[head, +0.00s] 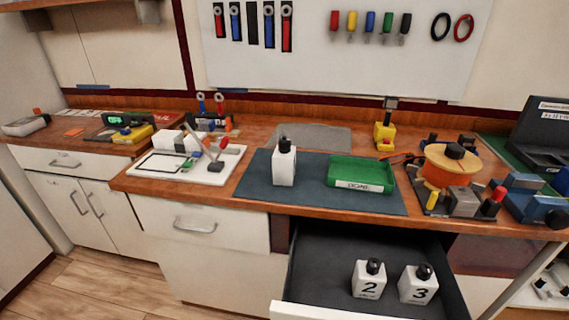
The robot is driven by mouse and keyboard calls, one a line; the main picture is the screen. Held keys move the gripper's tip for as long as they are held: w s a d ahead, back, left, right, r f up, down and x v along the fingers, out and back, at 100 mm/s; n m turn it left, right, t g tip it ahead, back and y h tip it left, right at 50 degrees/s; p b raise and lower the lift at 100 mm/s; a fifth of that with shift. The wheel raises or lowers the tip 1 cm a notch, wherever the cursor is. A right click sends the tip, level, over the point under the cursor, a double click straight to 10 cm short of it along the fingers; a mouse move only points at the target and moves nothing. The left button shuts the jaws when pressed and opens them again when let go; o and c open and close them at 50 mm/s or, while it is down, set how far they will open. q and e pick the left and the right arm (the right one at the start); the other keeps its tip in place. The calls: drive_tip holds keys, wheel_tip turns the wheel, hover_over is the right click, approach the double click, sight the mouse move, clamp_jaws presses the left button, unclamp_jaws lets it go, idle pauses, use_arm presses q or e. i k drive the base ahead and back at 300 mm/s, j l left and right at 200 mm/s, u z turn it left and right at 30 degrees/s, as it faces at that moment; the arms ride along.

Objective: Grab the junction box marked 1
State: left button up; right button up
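A white junction box (284,168) with a black top stands upright on the dark blue-grey mat (310,190), left of the green tray. No number can be read on its visible face. Two similar white boxes stand in the open drawer (320,260) below the worktop: the box marked 2 (367,283) and, to its right, the box marked 3 (416,289). No box with a readable 1 shows. Neither of my grippers is in view.
A green tray (360,174) with a white label sits on the mat's right part. A white board (185,163) with small parts lies left of the mat. An orange spool (452,165) and tools crowd the right. The open drawer juts out below the worktop's front edge.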

sight(283, 161)
drive_tip(key=i+j+z, duration=0.15)
drive_tip(key=j+z, duration=0.35)
drive_tip(key=i+j+z, duration=0.1)
drive_tip(key=j+z, duration=0.35)
drive_tip(key=j, duration=0.2)
drive_tip(key=j+z, duration=0.5)
drive_tip(key=k+j, duration=0.05)
